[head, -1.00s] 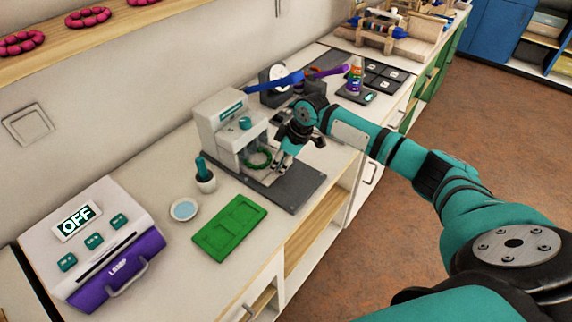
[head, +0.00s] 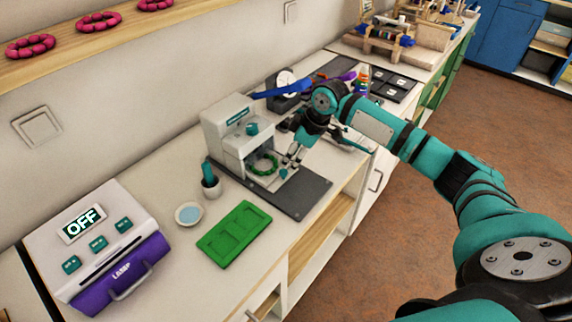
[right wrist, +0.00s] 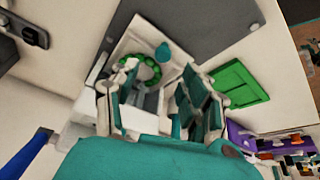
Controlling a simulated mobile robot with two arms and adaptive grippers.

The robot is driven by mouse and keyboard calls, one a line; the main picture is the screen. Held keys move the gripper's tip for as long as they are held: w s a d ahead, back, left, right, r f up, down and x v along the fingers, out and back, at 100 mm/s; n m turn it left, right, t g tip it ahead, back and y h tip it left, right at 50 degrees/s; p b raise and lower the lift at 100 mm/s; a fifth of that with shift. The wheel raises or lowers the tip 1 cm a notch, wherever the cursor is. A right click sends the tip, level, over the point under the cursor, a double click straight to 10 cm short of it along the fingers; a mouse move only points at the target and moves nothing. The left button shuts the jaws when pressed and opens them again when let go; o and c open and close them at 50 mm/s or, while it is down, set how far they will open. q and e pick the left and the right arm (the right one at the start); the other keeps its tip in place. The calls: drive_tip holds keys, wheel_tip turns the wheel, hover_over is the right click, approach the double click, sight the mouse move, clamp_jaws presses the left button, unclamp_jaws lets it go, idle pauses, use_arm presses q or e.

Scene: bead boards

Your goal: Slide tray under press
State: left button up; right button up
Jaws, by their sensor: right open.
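The press (head: 225,125) is a white machine with a teal knob, at the back of the worktop. A pale tray (head: 284,177) carrying a green bead ring (head: 263,165) sits at its front opening, on a dark grey base plate (head: 305,194). My right gripper (head: 291,160) is beside the right side of the ring, pointing down. In the right wrist view the gripper (right wrist: 160,100) has its fingers spread with nothing held between them. There the tray (right wrist: 128,42), ring (right wrist: 151,72) and a teal knob (right wrist: 163,52) show beyond the fingertips. My left gripper is out of view.
A green board (head: 234,234), a small dish (head: 189,214) and a teal-handled tool in a pot (head: 210,180) stand left of the base plate. A purple lamp unit (head: 105,245) reading OFF is at front left. The base plate's right part is bare.

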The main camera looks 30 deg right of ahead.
drive_tip(key=v, duration=0.6)
idle(0.4)
